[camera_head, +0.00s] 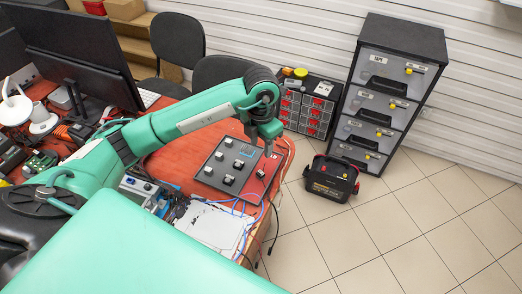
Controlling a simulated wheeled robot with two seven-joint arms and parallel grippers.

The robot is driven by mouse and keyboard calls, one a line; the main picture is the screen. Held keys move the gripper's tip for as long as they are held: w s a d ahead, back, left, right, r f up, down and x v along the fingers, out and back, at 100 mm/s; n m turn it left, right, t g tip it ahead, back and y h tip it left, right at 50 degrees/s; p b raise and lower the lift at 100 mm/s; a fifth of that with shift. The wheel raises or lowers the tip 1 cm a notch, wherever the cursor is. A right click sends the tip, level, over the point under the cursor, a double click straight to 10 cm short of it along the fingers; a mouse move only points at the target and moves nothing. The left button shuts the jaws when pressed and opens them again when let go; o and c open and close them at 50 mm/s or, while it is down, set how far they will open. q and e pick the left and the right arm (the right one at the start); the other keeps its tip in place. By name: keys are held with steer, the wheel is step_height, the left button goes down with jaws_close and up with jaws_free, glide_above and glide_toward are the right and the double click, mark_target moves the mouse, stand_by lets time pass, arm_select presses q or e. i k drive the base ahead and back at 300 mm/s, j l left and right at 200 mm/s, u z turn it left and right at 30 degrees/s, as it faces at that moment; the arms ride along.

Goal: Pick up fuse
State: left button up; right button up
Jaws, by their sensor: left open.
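My left gripper (261,142) hangs down from the green arm over the right part of a dark board (210,172). Its jaws are open, and no held object shows between them. The board lies on the red table and bears several small dark and white parts, among them one at the centre (228,179). A small pale part (260,174) sits on the board's right strip, below the gripper. I cannot tell which of these small parts is the fuse. My right gripper is out of view.
A white panel (215,228) with blue wires lies in front of the board on the red table (180,158). Monitors (80,45) stand at left.

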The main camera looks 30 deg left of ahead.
mark_target(219, 156)
steer(key=k+l, duration=0.2)
steer(key=l, duration=0.2)
steer(key=k+l, duration=0.45)
steer(key=l, duration=0.3)
